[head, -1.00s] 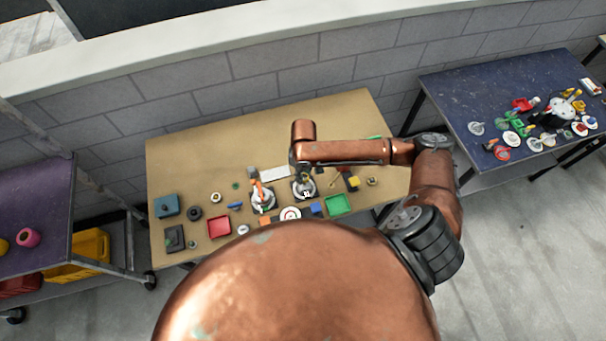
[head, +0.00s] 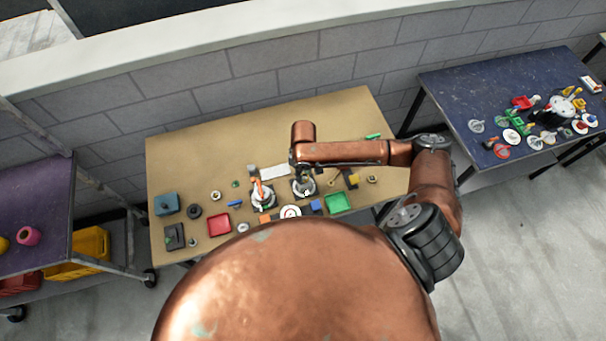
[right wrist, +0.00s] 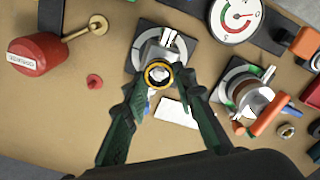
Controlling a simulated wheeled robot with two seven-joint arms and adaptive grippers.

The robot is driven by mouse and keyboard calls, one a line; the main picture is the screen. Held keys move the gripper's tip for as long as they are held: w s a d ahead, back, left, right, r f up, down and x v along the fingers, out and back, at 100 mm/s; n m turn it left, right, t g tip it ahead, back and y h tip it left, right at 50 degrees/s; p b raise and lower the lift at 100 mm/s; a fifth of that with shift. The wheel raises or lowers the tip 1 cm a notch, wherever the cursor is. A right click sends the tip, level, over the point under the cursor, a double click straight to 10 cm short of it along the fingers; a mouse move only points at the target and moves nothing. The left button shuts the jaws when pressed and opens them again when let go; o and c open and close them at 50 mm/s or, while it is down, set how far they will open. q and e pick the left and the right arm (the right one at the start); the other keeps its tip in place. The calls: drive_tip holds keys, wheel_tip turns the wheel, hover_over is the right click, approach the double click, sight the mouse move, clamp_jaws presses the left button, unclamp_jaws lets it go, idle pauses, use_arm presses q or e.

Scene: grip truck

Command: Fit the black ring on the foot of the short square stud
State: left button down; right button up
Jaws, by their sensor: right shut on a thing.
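In the right wrist view my right gripper (right wrist: 161,80) has its two green fingers on either side of a dark ring with a yellow edge (right wrist: 149,81), and is shut on it. The ring appears around or just above a pale metal piece (right wrist: 160,72). I cannot tell whether it is seated. Below is a silver fixture (right wrist: 168,40) on a dark square base (right wrist: 199,43). In the head view the right gripper (head: 302,181) is over this fixture, partly hidden by my arm. The stud's foot cannot be made out clearly. My left gripper is not in view.
Beside it stands a fixture with an orange lever (right wrist: 268,114). A round dial (right wrist: 236,17), a red cylinder (right wrist: 36,54) and a white plate (right wrist: 173,113) are close by. Red (head: 219,226) and green (head: 338,204) trays lie on the tan table (head: 205,155).

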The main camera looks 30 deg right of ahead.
drive_tip(key=shift+f, duration=0.4)
drive_tip(key=shift+f, duration=0.3)
drive_tip(key=shift+f+p, duration=0.4)
drive_tip(key=shift+f, duration=0.05)
idle(0.5)
drive_tip(key=shift+f, duration=0.15)
idle(0.6)
drive_tip(key=o, duration=1.2)
drive_tip(key=shift+o, duration=0.4)
drive_tip(key=shift+o, duration=1.4)
